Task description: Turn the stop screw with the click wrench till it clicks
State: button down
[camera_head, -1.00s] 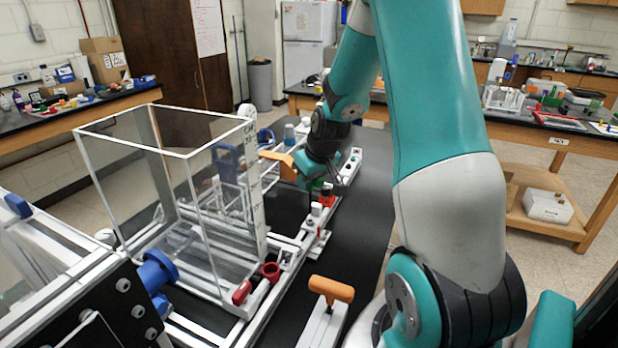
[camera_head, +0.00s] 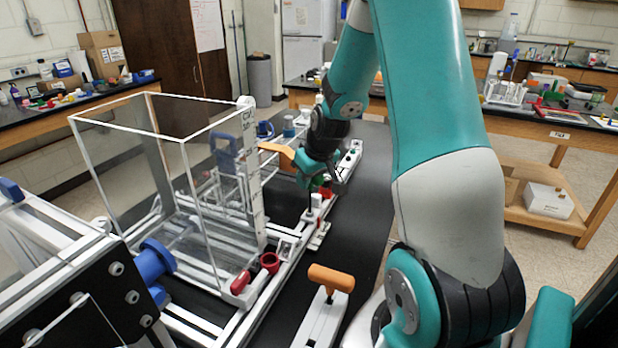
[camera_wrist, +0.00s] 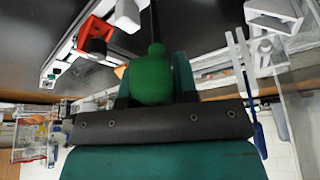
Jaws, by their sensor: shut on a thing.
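My gripper (camera_wrist: 155,82) is shut on a green rounded handle in the wrist view, which I take to be the click wrench (camera_wrist: 152,75). A thin dark shaft runs on from the handle to the top edge of that view. In the head view my gripper (camera_head: 318,182) is above the rail at the table's middle, beside a small white-and-red fixture (camera_head: 316,202). The green handle is mostly covered by my wrist there. The stop screw and the wrench's tip are too small or hidden, so I cannot tell whether they touch.
A clear open-topped box (camera_head: 135,170) stands left of the rail. An orange lever (camera_head: 290,157) is just left of my wrist. Nearer stand a red ring (camera_head: 270,263) and an orange T-handle (camera_head: 331,278) on a white bar. The black tabletop (camera_head: 365,215) right of the rail is clear.

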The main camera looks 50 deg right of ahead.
jog(key=shift+f+b, duration=0.5)
jog(key=shift+f, duration=0.1)
dwell(0.5)
jog(key=shift+m+h, duration=0.3)
jog(key=shift+m, duration=0.5)
jog(key=shift+m+h, duration=0.3)
jog(key=shift+m, duration=0.4)
jog(key=shift+m+g, duration=0.3)
jog(key=shift+m, duration=0.5)
jog(key=shift+h, duration=0.3)
